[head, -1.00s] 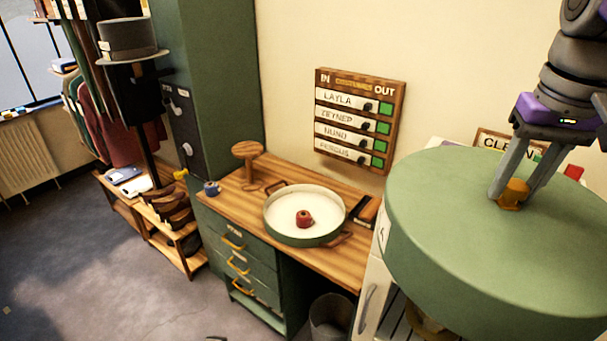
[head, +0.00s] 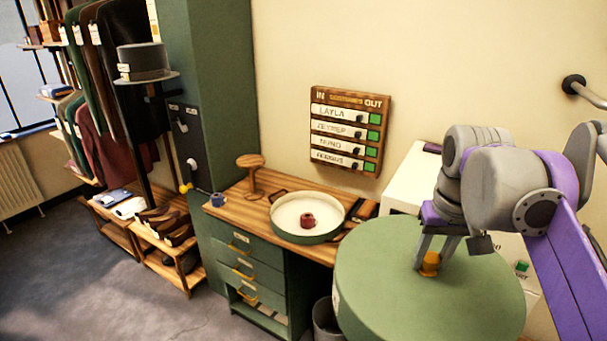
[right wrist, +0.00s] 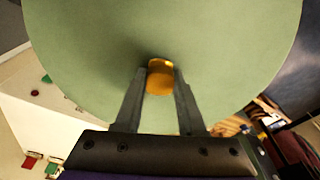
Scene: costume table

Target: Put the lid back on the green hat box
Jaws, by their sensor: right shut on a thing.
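The green round lid (head: 375,275) is in the right foreground of the head view, large and roughly level. Its yellow-orange knob (head: 430,265) is between the fingers of my right gripper (head: 434,256), which is shut on it. The right wrist view shows the knob (right wrist: 160,79) between both fingers, with the lid (right wrist: 225,60) behind it. The green hat box (head: 307,238) stands open on the wooden desk, left of the lid, with a pale inside and a small dark red thing (head: 307,220) in it. The lid is apart from the box. My left gripper is out of view.
A wooden stand (head: 251,175) and a small blue cup (head: 217,200) are on the left of the desk (head: 232,190). A dark item (head: 365,209) lies right of the box. A white cabinet (head: 410,180) is behind the lid. A bin (head: 325,320) stands below.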

